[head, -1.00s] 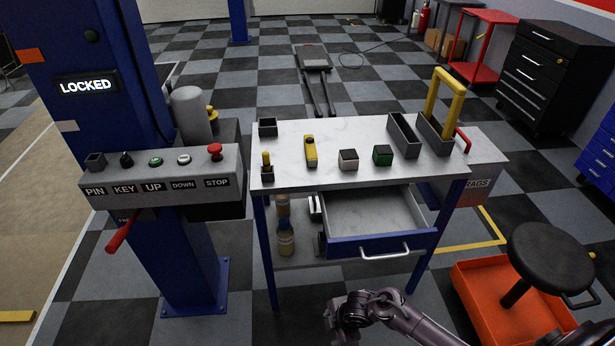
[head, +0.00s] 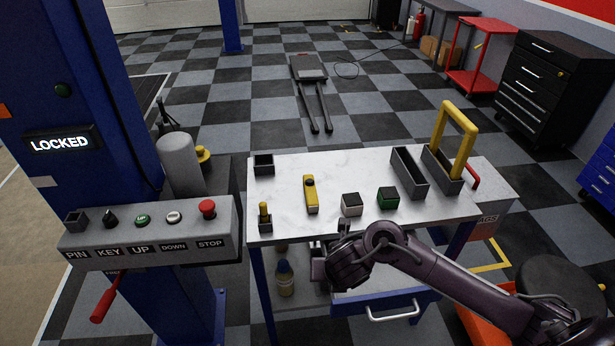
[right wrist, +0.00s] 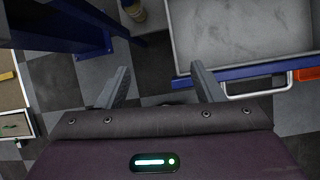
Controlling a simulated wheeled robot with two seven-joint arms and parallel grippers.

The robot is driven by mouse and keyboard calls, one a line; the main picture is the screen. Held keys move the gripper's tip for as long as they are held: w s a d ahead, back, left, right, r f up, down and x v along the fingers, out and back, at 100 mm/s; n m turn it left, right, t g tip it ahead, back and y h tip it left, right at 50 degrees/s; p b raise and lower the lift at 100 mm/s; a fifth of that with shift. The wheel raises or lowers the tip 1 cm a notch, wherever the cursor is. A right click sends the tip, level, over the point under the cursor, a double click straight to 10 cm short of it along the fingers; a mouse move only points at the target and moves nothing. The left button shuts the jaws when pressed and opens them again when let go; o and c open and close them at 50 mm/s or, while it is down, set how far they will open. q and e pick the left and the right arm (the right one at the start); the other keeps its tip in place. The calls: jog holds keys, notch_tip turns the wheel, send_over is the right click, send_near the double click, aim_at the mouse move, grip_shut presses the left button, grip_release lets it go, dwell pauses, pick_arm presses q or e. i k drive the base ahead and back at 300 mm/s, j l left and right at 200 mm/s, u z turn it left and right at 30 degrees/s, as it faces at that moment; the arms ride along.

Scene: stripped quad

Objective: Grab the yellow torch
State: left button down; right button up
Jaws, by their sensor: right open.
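The yellow torch (head: 311,194) lies on the white top of the workbench (head: 330,165), left of two small cubes, with its dark round part towards the far end. My right gripper (head: 322,265) is in front of the bench's near edge, below and nearer than the torch, and does not touch it. In the right wrist view, the fingers of my right gripper (right wrist: 160,88) are spread apart with nothing between them. The torch is not in the right wrist view. My left gripper is in neither view.
Dark bins (head: 409,172) and a yellow handle (head: 459,125) are further right. The open blue drawer (head: 385,301) juts out below. A control box (head: 150,232) stands left.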

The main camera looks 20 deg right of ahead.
aim_at(311, 199)
jog(key=i+l, duration=0.2)
jog(key=i, duration=0.3)
jog(key=i+l, duration=0.2)
jog(key=i, duration=0.25)
